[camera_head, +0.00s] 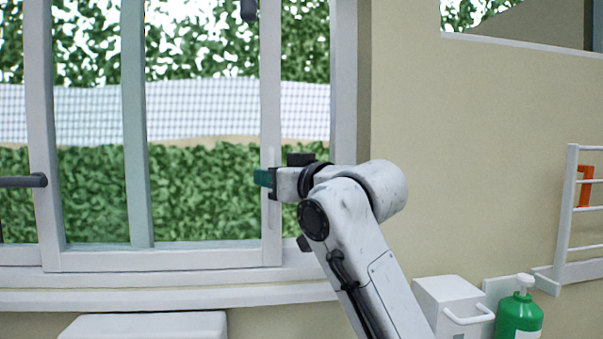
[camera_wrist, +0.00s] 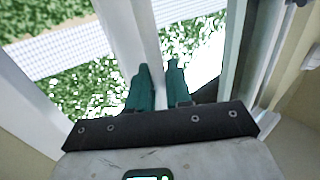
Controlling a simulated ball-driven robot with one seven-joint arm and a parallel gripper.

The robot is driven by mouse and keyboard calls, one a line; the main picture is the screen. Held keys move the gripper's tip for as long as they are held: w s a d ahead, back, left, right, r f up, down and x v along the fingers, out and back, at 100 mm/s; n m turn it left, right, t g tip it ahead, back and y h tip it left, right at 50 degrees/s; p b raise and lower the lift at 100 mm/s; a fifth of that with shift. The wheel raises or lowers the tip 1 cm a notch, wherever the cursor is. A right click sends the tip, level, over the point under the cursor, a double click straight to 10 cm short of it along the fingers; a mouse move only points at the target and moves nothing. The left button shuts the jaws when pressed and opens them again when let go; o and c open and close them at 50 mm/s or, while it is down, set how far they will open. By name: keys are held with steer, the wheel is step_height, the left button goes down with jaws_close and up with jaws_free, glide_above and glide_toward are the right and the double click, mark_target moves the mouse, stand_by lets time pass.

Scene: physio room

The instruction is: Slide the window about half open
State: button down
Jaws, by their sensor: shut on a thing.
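The window's sliding sash (camera_head: 160,259) has a white frame and fills the left of the head view. A gap showing hedge lies between its right stile and the right jamb (camera_head: 344,90). A slim pale upright handle (camera_head: 271,218) runs along that stile. My gripper (camera_head: 265,178) reaches in from the right, its teal fingers at the handle. In the wrist view the fingers (camera_wrist: 160,72) stand either side of a pale upright bar, shut on it. The fingers hide the exact contact. A grey-green stile (camera_head: 133,120) shows farther left, seemingly behind the sash.
A white sill (camera_head: 170,298) runs below the window. A dark bar handle (camera_head: 22,181) is at far left. Lower right hold a white box (camera_head: 445,292), a green pump bottle (camera_head: 519,318) and a white wall rack (camera_head: 567,220). Beige wall (camera_head: 470,130) is bare between.

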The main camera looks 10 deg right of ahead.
steer(key=shift+a, duration=0.65)
steer(key=c, duration=1.2)
jaws_free()
steer(key=shift+d, duration=0.1)
steer(key=b+v, duration=0.2)
steer(key=v, duration=0.8)
steer(key=shift+s+d, duration=0.2)
steer(key=shift+s, duration=0.15)
